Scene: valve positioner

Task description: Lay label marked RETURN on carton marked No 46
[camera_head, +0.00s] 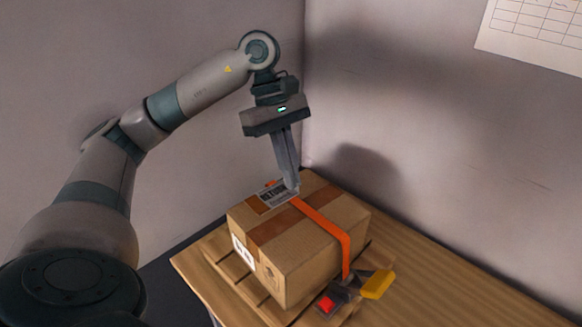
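A brown carton (322,251) stands on a wooden slatted base on the table. A white label on its left side bears dark marks (243,253), too small to read surely. The label marked RETURN (274,195) is at the back left of the carton's top, looking flat on it or just above it. My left gripper (292,188) points down, its fingertips at the right edge of this label. Its fingers look close together, but whether they pinch the label is unclear. My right gripper is not in view.
The wooden table (440,285) is clear at right. Walls stand close behind; a paper chart (535,30) hangs there.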

